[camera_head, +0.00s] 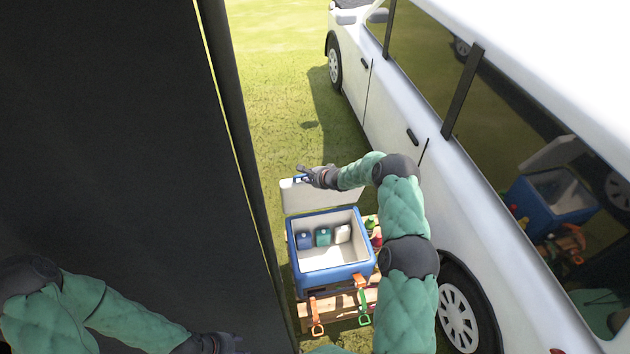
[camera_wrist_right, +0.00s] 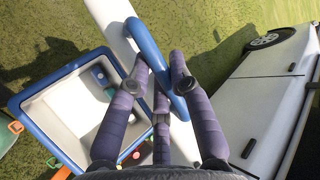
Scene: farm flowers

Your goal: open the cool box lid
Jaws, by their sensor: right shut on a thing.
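The blue cool box (camera_head: 335,281) stands open in the head view, its white inside showing. Its white lid (camera_head: 322,199) is raised at the box's far side. My right gripper (camera_head: 302,174) is at the top edge of the lid. In the right wrist view my right gripper (camera_wrist_right: 161,82) is shut on the blue lid handle (camera_wrist_right: 146,45), with fingers on both sides of it. The open box (camera_wrist_right: 42,87) lies below and left there. My left gripper (camera_head: 222,344) is only partly seen at the bottom edge of the head view, and its fingers are unclear.
Several bottles or packs (camera_head: 322,237) are inside the box. The box stands on a wooden pallet or crate (camera_head: 340,310) with orange and green straps. A white car (camera_head: 400,100) is close on the right. A large dark panel (camera_head: 110,130) fills the left. Grass is open beyond.

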